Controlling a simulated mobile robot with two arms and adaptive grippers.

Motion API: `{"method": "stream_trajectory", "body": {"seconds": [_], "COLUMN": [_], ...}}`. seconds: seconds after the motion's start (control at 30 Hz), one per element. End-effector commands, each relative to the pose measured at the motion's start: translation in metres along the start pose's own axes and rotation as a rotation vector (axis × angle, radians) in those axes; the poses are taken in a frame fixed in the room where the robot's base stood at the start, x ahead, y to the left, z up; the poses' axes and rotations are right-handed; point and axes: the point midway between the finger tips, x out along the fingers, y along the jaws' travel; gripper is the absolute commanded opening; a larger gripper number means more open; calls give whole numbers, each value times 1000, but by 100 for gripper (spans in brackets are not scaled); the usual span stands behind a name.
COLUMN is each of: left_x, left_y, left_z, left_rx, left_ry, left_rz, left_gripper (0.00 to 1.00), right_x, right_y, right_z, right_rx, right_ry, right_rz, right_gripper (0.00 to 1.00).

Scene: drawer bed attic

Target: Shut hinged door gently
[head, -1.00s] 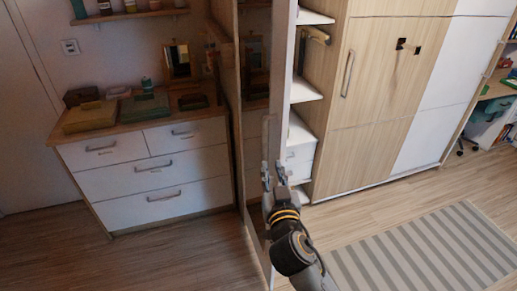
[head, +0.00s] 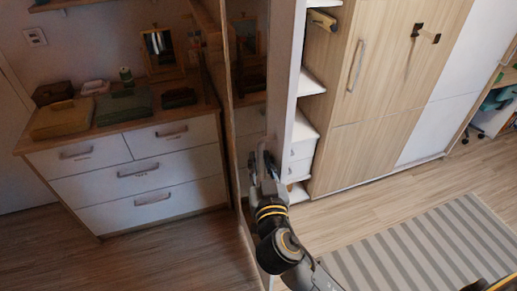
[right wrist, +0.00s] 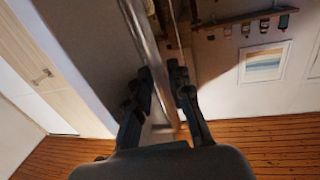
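The hinged door (head: 287,90) is a tall mirrored panel. It stands open and shows nearly edge-on in the middle of the head view, in front of the wardrobe shelves. My right gripper (head: 263,166) is at the door's lower-middle part, by a slim upright handle. Its two fingers are apart, one on either side of the handle. In the right wrist view, the fingers (right wrist: 162,84) stand apart with the door's long edge or bar (right wrist: 142,32) running down between them. Whether they touch it is unclear. My left gripper is not in view.
A white dresser (head: 135,172) with boxes on top stands left of the door. Wardrobe panels (head: 375,90) with handles and open shelves (head: 305,128) are to the right. A striped rug (head: 415,250) lies on open floor at the lower right.

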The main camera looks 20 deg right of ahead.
Motion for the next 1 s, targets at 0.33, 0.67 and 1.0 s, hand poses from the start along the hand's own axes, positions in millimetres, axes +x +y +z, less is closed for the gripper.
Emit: {"method": "stream_trajectory", "body": {"seconds": [0.33,0.67,1.0], "left_x": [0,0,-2], "left_y": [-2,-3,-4], "left_z": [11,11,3], "left_rx": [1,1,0], "left_ry": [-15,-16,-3], "left_rz": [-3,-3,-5], "left_gripper": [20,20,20], "right_x": [-1,-1,0], "right_y": [0,0,20], "right_z": [0,0,1], "right_rx": [0,0,-6], "right_ry": [0,0,-1], "right_rz": [0,0,-54], "right_gripper": [18,0,0]}}
